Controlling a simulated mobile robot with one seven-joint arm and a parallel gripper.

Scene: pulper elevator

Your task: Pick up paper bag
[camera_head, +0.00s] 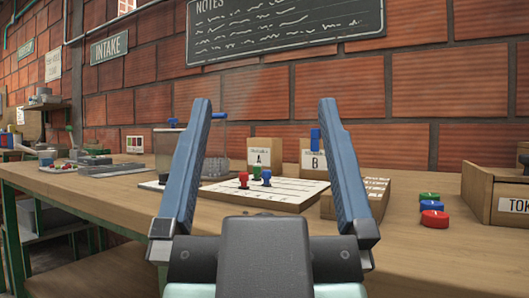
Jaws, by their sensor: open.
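No thing in view is clearly a paper bag. Two upright brown containers, one labelled A (264,152) and one labelled B (312,155), stand at the back of the wooden table against the brick wall; I cannot tell whether they are bags or boxes. My gripper (265,110) is open and empty, its two blue fingers spread wide in the foreground. In the picture, both containers show between the fingers, beyond them. The right finger partly overlaps the view near container B.
A white board (265,193) with red, blue and green pegs lies before the containers. Red, blue and green discs (433,218) and a wooden box (490,195) are at right. A clear bin (215,140) stands behind the left finger. A chalkboard (285,28) hangs above.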

